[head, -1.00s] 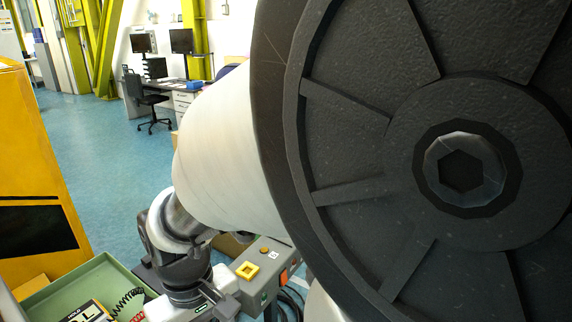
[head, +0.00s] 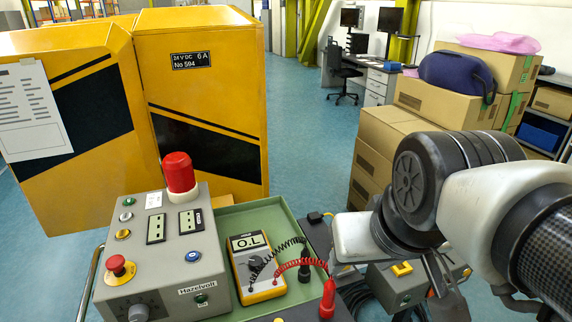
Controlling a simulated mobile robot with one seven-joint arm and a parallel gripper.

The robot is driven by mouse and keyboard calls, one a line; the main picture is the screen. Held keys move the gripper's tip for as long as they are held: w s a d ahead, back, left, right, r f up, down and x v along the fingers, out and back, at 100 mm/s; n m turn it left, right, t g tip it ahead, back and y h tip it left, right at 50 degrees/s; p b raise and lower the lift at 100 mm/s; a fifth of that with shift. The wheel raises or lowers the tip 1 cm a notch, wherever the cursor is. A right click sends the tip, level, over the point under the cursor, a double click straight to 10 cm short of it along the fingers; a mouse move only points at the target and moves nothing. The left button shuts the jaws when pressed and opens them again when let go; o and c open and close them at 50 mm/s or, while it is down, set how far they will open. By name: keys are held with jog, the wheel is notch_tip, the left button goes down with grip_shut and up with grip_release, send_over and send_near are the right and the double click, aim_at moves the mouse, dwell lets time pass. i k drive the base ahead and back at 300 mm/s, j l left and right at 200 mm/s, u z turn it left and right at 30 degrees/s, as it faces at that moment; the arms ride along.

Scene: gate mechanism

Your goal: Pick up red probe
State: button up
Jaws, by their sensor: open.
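The red probe (head: 328,298) stands roughly upright near the bottom of the head view, right of the yellow multimeter (head: 257,268). A coiled red cable (head: 295,266) runs from its side to the multimeter. A black probe (head: 304,266) with a coiled black cable is just behind it. My gripper (head: 437,278) is at the right, below my dark wrist joint, clear of the red probe and well to its right. It holds nothing that I can see; its fingers are partly hidden against the grey box behind.
A grey control box (head: 160,250) with a red lamp and buttons stands left of the green tray (head: 232,217). A grey box with a yellow button (head: 402,269) is below my arm. Yellow cabinets (head: 200,110) stand behind left, cardboard boxes (head: 385,150) behind right. Blue floor lies between.

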aim_at(327, 305)
jog(key=k+z, duration=0.15)
jog(key=z, duration=0.35)
jog(key=k+z, duration=0.2)
jog(key=z, duration=0.3)
